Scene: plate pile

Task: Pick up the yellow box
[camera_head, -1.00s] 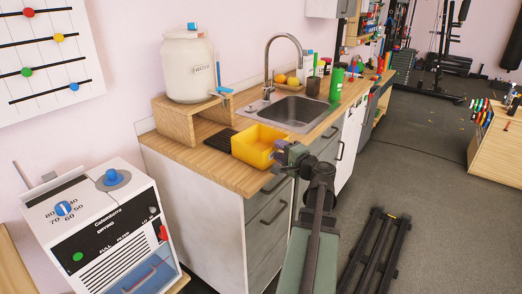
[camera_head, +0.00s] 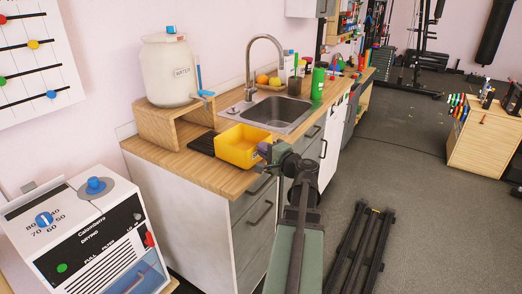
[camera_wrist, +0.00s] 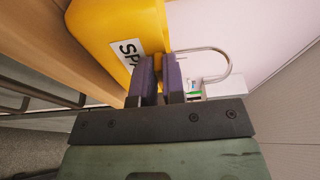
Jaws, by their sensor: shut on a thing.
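The yellow box (camera_head: 240,148) is an open-topped bin near the front edge of the wooden counter, left of the sink. It fills the upper part of the wrist view (camera_wrist: 108,32), where part of a label reading "SPA" shows. My gripper (camera_head: 264,150) is at the box's right side. In the wrist view its two purple fingers (camera_wrist: 160,66) are shut on the box's wall beside the label. I cannot tell whether the box's base touches the counter.
The sink (camera_head: 277,112) and its tall faucet are just behind the box. A white water jug (camera_head: 180,72) stands on a wooden stand (camera_head: 172,124) to the left. A green bottle (camera_head: 317,84) stands right of the sink. A black drying rack (camera_head: 203,142) lies beside the box.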

